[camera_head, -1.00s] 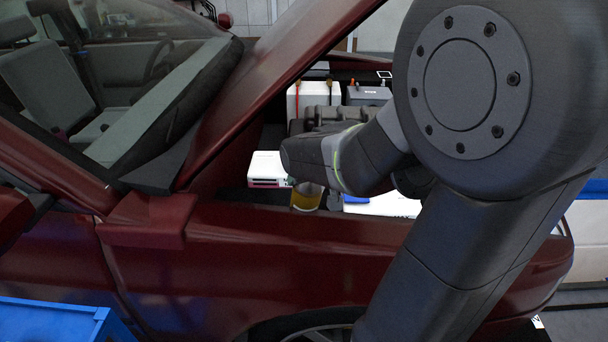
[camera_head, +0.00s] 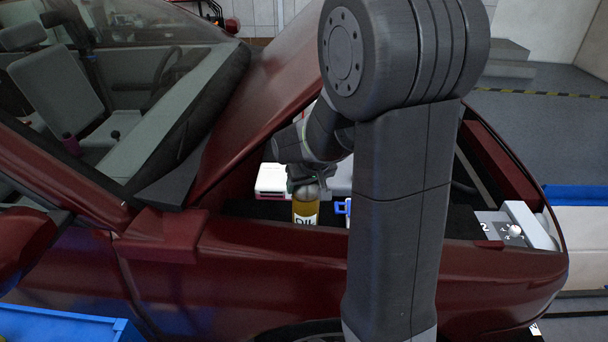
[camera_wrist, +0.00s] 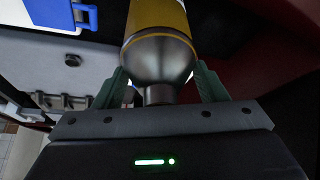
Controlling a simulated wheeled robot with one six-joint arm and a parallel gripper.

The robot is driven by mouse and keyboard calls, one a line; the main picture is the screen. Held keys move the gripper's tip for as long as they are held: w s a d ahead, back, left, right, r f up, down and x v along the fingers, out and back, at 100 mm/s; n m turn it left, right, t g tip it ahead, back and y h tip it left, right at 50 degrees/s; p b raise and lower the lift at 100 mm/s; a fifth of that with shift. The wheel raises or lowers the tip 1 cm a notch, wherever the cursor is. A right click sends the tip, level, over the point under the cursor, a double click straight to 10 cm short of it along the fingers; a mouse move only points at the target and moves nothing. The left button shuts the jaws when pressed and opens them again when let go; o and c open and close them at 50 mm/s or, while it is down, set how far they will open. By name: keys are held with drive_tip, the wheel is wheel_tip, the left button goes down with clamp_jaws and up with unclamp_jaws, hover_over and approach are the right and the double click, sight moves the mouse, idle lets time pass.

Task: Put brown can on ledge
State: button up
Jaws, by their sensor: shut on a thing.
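The brown can (camera_head: 305,213), yellow-brown with a white OIL label and a silver top, is upright inside the open engine bay, behind the near fender. Its lower end is hidden by the fender edge. My gripper (camera_head: 308,182) is above it, shut on its silver top. In the wrist view, the two green fingers of my gripper (camera_wrist: 161,85) sit either side of the narrow silver end of the can (camera_wrist: 160,50). A dark red, step-like ledge (camera_head: 165,232) juts from the car body left of the can; I cannot tell if this is the task's ledge.
The dark red car (camera_head: 250,270) fills the front, with its raised hood (camera_head: 285,110) slanting above the bay. A white box (camera_head: 272,180) is just behind the can. A blue clip-like part (camera_head: 341,207) is to its right. A blue bin (camera_head: 60,325) stands at lower left.

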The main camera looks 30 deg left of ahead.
drive_tip(key=shift+w+a+r+p, duration=0.25)
drive_tip(key=shift+w+r+p, duration=0.05)
drive_tip(key=shift+p, duration=0.6)
drive_tip(key=shift+d+f+b, duration=0.1)
drive_tip(key=shift+f+b, duration=0.6)
drive_tip(key=shift+f, duration=0.25)
drive_tip(key=shift+f, duration=0.3)
drive_tip(key=o, duration=1.8)
drive_tip(key=shift+r, duration=0.1)
